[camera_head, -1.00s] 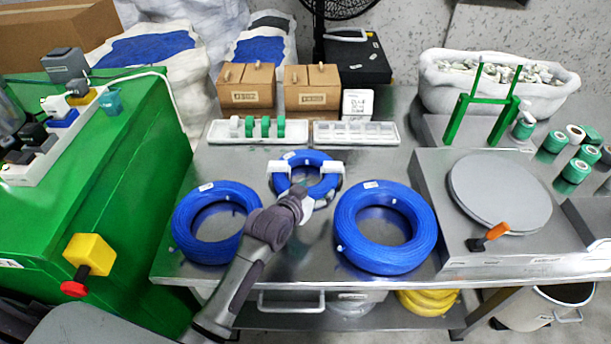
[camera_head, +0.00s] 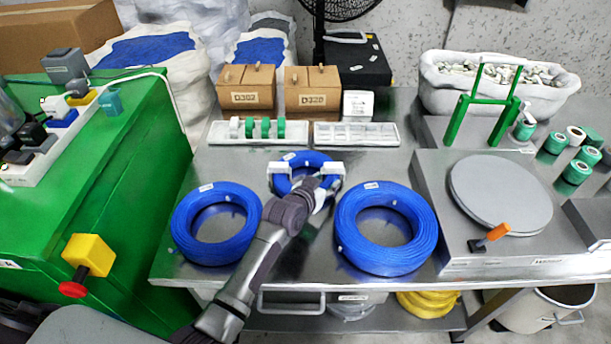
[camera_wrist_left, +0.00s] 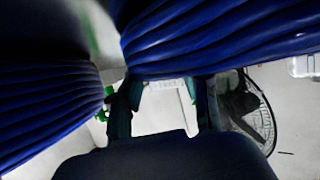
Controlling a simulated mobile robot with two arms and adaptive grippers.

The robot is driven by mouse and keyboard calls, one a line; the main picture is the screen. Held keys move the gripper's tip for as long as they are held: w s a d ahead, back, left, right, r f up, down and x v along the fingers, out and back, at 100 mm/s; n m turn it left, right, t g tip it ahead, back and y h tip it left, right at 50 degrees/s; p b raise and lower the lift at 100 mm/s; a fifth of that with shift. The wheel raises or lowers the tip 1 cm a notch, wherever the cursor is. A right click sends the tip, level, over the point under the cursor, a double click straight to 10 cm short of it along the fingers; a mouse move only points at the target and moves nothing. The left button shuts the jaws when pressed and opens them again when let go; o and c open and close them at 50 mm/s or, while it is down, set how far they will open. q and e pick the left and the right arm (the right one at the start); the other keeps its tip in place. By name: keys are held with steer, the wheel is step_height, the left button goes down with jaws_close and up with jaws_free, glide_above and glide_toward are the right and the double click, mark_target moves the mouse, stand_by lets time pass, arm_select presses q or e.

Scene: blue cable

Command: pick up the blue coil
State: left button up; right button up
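Three blue coils are in the head view: a left coil (camera_head: 184,229), a larger right coil (camera_head: 412,240) and a small coil (camera_head: 303,158) between and behind them. The small coil has white blocks on both sides. My left gripper (camera_head: 322,193) is at the near right part of the small coil; its tips are hard to make out there. In the left wrist view, its dark fingers (camera_wrist_left: 164,108) stand apart with no coil seen between them. Blue windings (camera_wrist_left: 220,35) fill the upper right and more (camera_wrist_left: 45,110) the left. My right gripper is not in view.
The coils lie on a metal table (camera_head: 290,262). White trays (camera_head: 357,134) and cardboard boxes (camera_head: 246,90) stand behind. A metal unit with a round plate (camera_head: 500,190) is at the right, a green cabinet (camera_head: 130,170) at the left.

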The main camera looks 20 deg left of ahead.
arm_select(q)
steer(key=shift+s+f, duration=0.1)
steer(key=shift+f, duration=0.05)
jaws_close()
